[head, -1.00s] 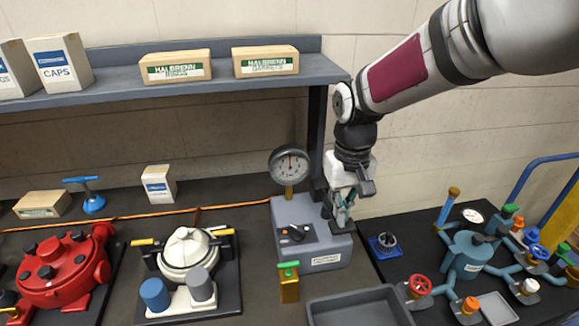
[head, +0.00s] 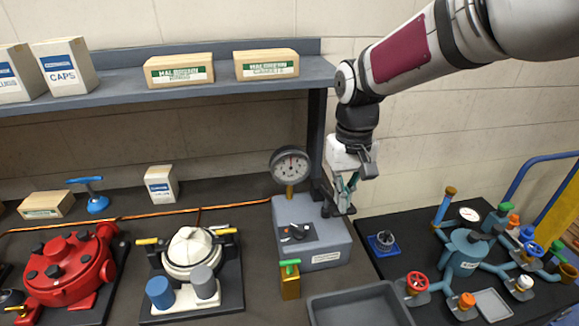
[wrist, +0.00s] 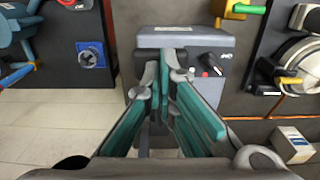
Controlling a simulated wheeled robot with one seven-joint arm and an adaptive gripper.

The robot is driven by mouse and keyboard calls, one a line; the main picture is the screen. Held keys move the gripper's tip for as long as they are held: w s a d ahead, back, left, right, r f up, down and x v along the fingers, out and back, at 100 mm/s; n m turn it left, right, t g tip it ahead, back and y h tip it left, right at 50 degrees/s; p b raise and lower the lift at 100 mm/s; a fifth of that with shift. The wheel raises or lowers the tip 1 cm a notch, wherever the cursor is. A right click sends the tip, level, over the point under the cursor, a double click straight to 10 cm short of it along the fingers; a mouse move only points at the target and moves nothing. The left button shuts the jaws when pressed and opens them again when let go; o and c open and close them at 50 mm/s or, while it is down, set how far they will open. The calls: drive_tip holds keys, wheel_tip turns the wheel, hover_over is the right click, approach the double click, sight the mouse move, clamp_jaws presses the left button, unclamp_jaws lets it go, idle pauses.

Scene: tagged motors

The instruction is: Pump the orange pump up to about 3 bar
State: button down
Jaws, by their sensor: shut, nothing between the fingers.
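No pump with an orange body can be made out for certain. A grey unit (head: 322,247) stands at the bench's right end, with a black knob (head: 296,232) on its top panel and a round dial gauge (head: 291,164) on a brass stem behind. The gauge needle points roughly upward; its figures are too small to read. My gripper (head: 345,203) is over the unit's right back part, beside dark metal parts that it partly hides. In the wrist view, my gripper's fingertips (wrist: 164,65) are close together in front of the grey unit (wrist: 200,41), with nothing visibly held.
A shelf (head: 210,84) with boxes hangs behind. A brass block with a green handle (head: 290,280) and a grey tray (head: 357,306) are in front. A teal valve assembly (head: 467,255) stands right; a white-lidded device (head: 190,250) and red housing (head: 72,265) stand left.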

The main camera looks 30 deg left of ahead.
drive_tip(key=shift+r, duration=0.1)
drive_tip(key=shift+r+p, duration=0.7)
drive_tip(key=shift+r, duration=1.75)
drive_tip(key=s+d+r+m+t, duration=0.1)
drive_tip(key=s+d+r+m, duration=0.15)
drive_tip(key=d+r, duration=0.45)
drive_tip(key=s+d+r+m+t, duration=0.1)
drive_tip(key=s+d+r+t, duration=0.2)
drive_tip(key=d, duration=0.8)
drive_tip(key=s+d+m+t, duration=0.1)
drive_tip(key=s+d+m, duration=0.3)
drive_tip(key=s+d, duration=0.8)
drive_tip(key=s, duration=0.4)
drive_tip(key=shift+d+f+t, duration=0.2)
drive_tip(key=shift+d+t, duration=0.05)
drive_tip(key=shift+t, duration=0.05)
